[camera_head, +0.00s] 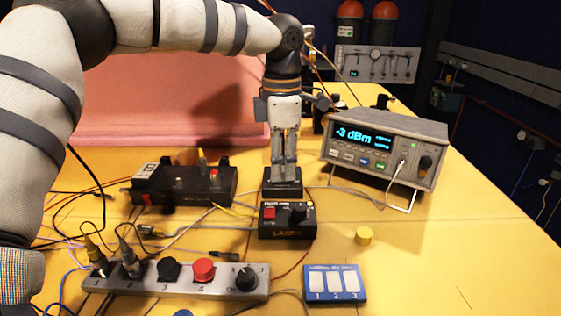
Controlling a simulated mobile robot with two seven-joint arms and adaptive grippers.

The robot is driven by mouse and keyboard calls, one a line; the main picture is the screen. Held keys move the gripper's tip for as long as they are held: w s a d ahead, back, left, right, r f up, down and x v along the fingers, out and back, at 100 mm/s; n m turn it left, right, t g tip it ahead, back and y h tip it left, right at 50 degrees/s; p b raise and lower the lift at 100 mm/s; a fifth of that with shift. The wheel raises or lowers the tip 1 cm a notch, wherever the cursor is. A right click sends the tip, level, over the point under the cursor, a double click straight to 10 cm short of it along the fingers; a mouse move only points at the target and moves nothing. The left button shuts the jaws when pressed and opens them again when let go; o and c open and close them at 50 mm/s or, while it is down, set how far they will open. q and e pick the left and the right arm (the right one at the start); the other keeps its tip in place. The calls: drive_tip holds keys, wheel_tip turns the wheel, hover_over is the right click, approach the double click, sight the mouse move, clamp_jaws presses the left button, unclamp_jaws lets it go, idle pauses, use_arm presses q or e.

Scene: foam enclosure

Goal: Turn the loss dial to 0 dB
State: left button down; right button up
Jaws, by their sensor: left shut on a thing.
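My left gripper (284,160) reaches straight down at the middle of the table, its fingers close together just above a small black block (282,188). It is shut on what seems to be the loss dial on that block; the fingers hide the dial, and I cannot read its scale or setting. The power meter (385,150) to the right reads "-3 dBm" in blue digits. My right gripper is not in view.
A black laser box (287,230) with a red button stands just in front of the block.

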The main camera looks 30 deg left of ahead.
use_arm(q)
drive_tip(key=shift+r+n, duration=0.1)
drive_tip(key=shift+n, duration=0.8)
drive_tip(key=c, duration=1.4)
unclamp_jaws()
drive_tip(key=shift+o, duration=0.2)
wheel_tip(320, 180, up, 12)
